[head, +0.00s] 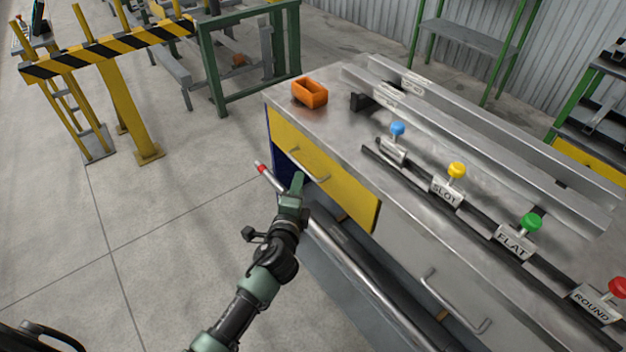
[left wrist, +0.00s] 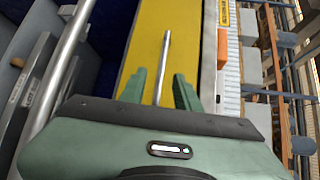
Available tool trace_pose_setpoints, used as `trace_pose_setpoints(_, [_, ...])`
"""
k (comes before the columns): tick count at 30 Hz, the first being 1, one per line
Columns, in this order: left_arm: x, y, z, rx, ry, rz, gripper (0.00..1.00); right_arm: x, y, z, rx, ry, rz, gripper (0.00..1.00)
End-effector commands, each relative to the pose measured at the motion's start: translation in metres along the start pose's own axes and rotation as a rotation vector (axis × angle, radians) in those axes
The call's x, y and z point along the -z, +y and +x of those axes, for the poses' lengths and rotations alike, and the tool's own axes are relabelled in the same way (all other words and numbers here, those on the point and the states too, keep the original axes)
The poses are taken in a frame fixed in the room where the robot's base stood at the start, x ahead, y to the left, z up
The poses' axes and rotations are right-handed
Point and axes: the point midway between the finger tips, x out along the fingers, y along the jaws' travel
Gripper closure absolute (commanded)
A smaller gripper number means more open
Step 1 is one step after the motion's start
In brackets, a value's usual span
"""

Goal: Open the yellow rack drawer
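The yellow rack drawer front (head: 345,190) is on the near side of the steel table, below its top at the left end. Its bar handle (head: 308,166) is on the yellow face. I cannot tell whether the drawer stands slightly out. My left gripper (head: 297,184) is at the handle. In the left wrist view, the yellow front (left wrist: 146,50) fills the middle, and the handle bar (left wrist: 164,62) runs between the two green fingers of the left gripper (left wrist: 160,90). The fingers are open, with a gap on each side of the bar. My right gripper is not in view.
An orange bin (head: 310,93) sits on the table top. Knobs, blue (head: 397,128), yellow (head: 457,170), green (head: 531,222) and red (head: 618,287), line the top. A grey front with a handle (head: 455,305) is to the right.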

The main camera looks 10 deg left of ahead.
Motion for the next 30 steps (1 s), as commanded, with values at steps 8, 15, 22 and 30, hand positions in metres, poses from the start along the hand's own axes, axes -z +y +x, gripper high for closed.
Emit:
trace_pose_setpoints(8, [-0.005,-0.004,0.025,0.014,-0.031,0.035,0.68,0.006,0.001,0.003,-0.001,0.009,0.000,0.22])
trace_pose_setpoints(15, [-0.006,-0.004,0.064,0.014,-0.030,0.033,0.68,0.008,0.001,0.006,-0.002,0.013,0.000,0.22])
trace_pose_setpoints(22, [-0.006,-0.004,0.081,0.013,-0.028,0.033,0.68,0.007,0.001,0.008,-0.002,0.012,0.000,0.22])
trace_pose_setpoints(30, [-0.006,-0.004,0.082,0.013,-0.028,0.033,0.71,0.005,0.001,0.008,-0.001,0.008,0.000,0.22])
